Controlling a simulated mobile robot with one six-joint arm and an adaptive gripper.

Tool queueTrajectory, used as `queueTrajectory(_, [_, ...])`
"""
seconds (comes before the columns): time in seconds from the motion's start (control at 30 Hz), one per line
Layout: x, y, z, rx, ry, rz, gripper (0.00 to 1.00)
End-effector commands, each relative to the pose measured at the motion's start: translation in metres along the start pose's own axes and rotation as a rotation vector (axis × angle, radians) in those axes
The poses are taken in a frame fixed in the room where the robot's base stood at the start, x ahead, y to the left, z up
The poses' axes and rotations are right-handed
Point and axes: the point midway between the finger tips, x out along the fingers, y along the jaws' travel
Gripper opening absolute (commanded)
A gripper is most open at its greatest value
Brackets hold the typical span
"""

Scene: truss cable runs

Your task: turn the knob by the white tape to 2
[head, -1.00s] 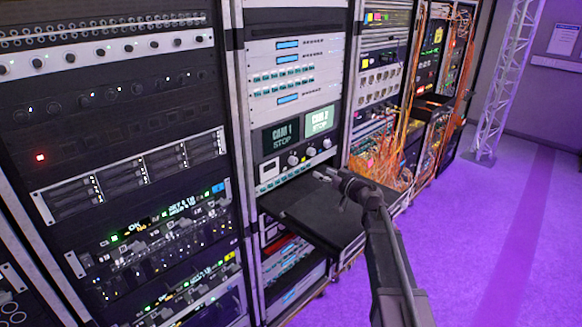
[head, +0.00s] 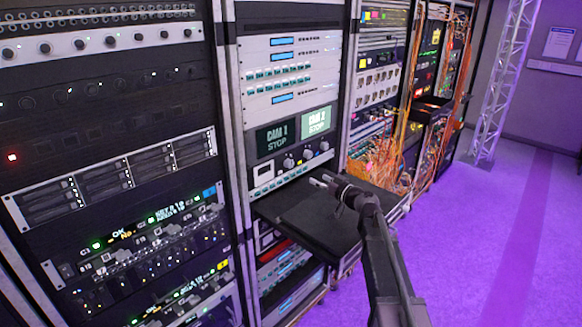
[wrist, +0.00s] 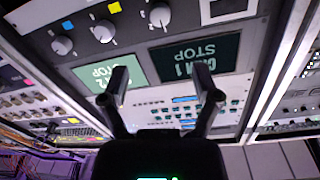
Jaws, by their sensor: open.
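Three grey knobs sit in a row on the panel below two small screens in the middle rack: a left knob (head: 289,162), a middle knob (head: 308,153) and a right knob (head: 324,146). The wrist view shows them upside down, as one knob (wrist: 160,15), another (wrist: 105,31) and a third (wrist: 62,45). A yellow tape (wrist: 114,7) is by the middle one and a blue tape (wrist: 67,25) by the third.
A black shelf (head: 300,222) juts from the rack under my gripper. The screens read CAM 1 (head: 277,136) and CAM 2 (head: 317,122), both STOP. Orange cables (head: 385,160) hang at the right rack. Purple floor (head: 450,240) is free at the right.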

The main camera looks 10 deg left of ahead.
Motion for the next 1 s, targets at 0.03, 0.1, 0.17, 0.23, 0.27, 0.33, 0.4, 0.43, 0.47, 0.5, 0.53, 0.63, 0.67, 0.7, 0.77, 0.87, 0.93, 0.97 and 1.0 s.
queueTrajectory(0.03, [0.004, 0.000, 0.000, 0.000, 0.000, -0.001, 0.80])
queueTrajectory(0.1, [0.010, 0.000, 0.000, 0.000, 0.000, -0.002, 0.80])
queueTrajectory(0.17, [0.015, 0.000, 0.000, 0.000, 0.000, -0.002, 0.80])
queueTrajectory(0.23, [0.024, 0.000, 0.000, 0.000, 0.000, -0.002, 0.80])
queueTrajectory(0.27, [0.028, 0.001, 0.000, 0.000, 0.000, -0.002, 0.80])
queueTrajectory(0.33, [0.038, 0.001, 0.000, 0.000, 0.000, -0.002, 0.80])
queueTrajectory(0.4, [0.048, 0.000, 0.000, 0.000, 0.000, -0.003, 0.80])
queueTrajectory(0.43, [0.053, 0.000, 0.000, 0.000, 0.000, -0.003, 0.80])
queueTrajectory(0.47, [0.058, 0.000, 0.000, 0.000, 0.000, -0.003, 0.80])
queueTrajectory(0.5, [0.064, 0.001, 0.000, 0.000, 0.000, -0.003, 0.80])
queueTrajectory(0.53, [0.069, 0.001, 0.000, 0.000, 0.000, -0.002, 0.80])
queueTrajectory(0.63, [0.084, 0.000, 0.000, 0.000, 0.000, -0.003, 0.80])
queueTrajectory(0.67, [0.089, 0.000, 0.000, 0.000, 0.000, -0.003, 0.80])
queueTrajectory(0.7, [0.095, 0.000, 0.000, 0.000, 0.000, -0.003, 0.80])
queueTrajectory(0.77, [0.104, 0.000, 0.000, 0.000, 0.001, -0.002, 0.80])
queueTrajectory(0.87, [0.116, -0.001, 0.000, 0.000, 0.001, -0.003, 0.80])
queueTrajectory(0.93, [0.123, -0.001, 0.000, 0.000, 0.001, -0.002, 0.80])
queueTrajectory(0.97, [0.125, -0.001, 0.000, 0.000, 0.001, -0.002, 0.80])
queueTrajectory(1.0, [0.128, -0.001, 0.000, 0.000, 0.001, -0.002, 0.80])
